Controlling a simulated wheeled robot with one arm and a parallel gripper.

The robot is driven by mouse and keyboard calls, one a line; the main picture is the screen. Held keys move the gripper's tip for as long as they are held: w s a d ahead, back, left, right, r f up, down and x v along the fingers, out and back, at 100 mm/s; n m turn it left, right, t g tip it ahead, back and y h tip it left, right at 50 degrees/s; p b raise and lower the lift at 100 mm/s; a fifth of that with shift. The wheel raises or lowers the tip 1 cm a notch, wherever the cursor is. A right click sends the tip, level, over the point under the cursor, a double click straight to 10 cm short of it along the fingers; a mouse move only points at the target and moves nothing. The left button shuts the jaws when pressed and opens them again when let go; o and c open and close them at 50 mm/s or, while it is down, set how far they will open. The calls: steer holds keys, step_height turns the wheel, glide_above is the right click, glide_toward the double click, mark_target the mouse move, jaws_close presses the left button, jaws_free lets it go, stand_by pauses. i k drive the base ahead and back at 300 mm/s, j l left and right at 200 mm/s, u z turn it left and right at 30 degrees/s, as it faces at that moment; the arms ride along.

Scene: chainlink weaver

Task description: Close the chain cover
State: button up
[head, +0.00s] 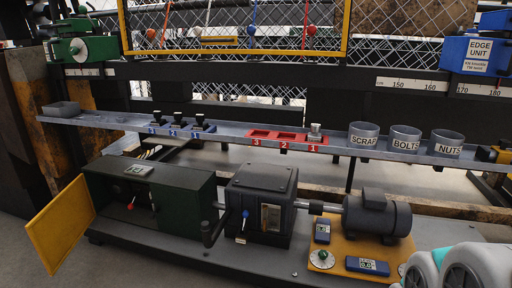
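A yellow panel (60,225), which looks like the chain cover, stands swung out at the left end of the dark green housing (184,200). Its right edge meets the housing's front left corner, and it angles out toward the lower left. The housing's front is dark and looks uncovered, with a small red-tipped part (131,206) showing there. My gripper is not in view. Only rounded white and teal parts of my own arm show at the lower right, far from the panel.
A dark gearbox (260,205) with a blue-knobbed lever and a grey motor (377,215) stand right of the housing. Above runs a narrow shelf (230,139) with trays and cups. A wire-mesh guard (235,28) stands behind. The floor at front left is clear.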

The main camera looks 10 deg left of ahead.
mark_target(55, 231)
steer(key=j, duration=0.65)
steer(key=i+j+u, duration=0.1)
steer(key=j, duration=1.15)
steer(key=i+j, duration=0.1)
steer(key=j, duration=0.55)
steer(key=i+j+u, duration=0.1)
steer(key=j, duration=0.5)
steer(key=j+u, duration=0.1)
steer(key=j, duration=2.35)
steer(key=z, duration=0.1)
steer(key=u, duration=0.1)
